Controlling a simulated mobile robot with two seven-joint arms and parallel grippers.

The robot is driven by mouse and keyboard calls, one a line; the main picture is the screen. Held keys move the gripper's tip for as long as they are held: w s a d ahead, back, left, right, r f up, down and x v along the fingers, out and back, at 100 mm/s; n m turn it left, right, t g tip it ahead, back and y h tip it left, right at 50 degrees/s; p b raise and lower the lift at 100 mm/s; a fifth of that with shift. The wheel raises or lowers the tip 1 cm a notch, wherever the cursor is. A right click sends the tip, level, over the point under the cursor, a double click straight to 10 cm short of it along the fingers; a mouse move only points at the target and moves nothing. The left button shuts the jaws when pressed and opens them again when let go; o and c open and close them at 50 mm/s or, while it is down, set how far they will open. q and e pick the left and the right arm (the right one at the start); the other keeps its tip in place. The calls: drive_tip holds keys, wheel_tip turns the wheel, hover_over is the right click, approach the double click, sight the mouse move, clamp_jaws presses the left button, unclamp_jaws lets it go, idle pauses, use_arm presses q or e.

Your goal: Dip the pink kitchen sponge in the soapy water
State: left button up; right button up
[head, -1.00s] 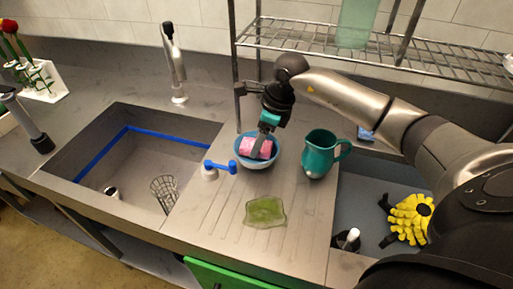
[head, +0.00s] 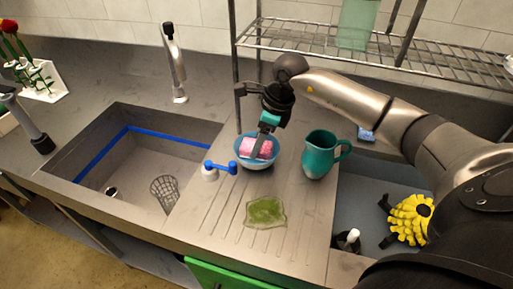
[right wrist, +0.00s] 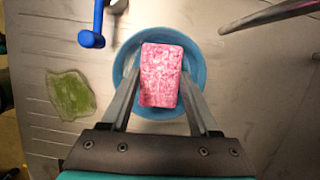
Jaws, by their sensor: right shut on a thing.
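In the head view the sponge appears within the rim. I cannot tell whether it touches the water, which the sponge mostly hides. My left gripper is not in view.
A teal pitcher (head: 319,156) stands right of the bowl, and a blue-handled item (head: 222,167) close to its left. A green translucent patch (head: 265,212) lies in front.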

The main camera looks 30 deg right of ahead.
drive_tip(key=shift+r+p, duration=2.2)
drive_tip(key=shift+r, duration=1.1)
wheel_tip(320, 180, up, 4)
drive_tip(key=p, duration=0.2)
drive_tip(key=shift+p, duration=0.35)
drive_tip(key=s+a+n+g+h+b, duration=0.1)
drive_tip(key=s+a+n+g+b, duration=0.2)
drive_tip(key=n, duration=1)
drive_tip(key=s+a+n+g+h+b, duration=0.1)
drive_tip(key=s+a+n+g+b, duration=0.1)
drive_tip(key=s+a+n, duration=0.6)
drive_tip(key=a+n+b, duration=0.1)
drive_tip(key=n, duration=0.5)
drive_tip(key=shift+a+g+b, duration=0.3)
drive_tip(key=shift+g+b, duration=0.05)
drive_tip(key=shift+g, duration=0.05)
